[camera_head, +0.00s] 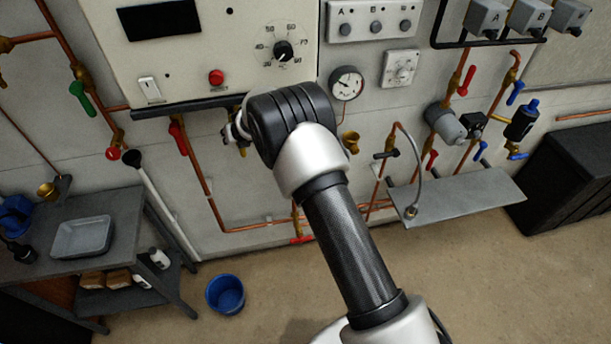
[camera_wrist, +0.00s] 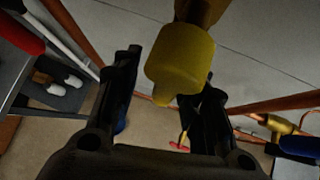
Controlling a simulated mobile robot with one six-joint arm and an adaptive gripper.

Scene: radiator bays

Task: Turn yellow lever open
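The yellow lever (camera_wrist: 178,62) shows large at the top middle of the wrist view, as a rounded yellow handle with a small nub at its lower end. It hangs below a brownish fitting at the frame's top edge. My gripper (camera_wrist: 172,75) is open, with one black finger on each side of the lever's lower part. The lever overlaps the right finger's tip in the picture; I cannot tell whether they touch.
The control panel (camera_head: 190,50) is just above my gripper. Copper pipes with green (camera_head: 82,98) and red (camera_head: 178,138) handles run to the left. A gauge (camera_head: 347,83) and a grey shelf (camera_head: 458,197) are to the right. A blue bucket (camera_head: 226,293) stands on the floor.

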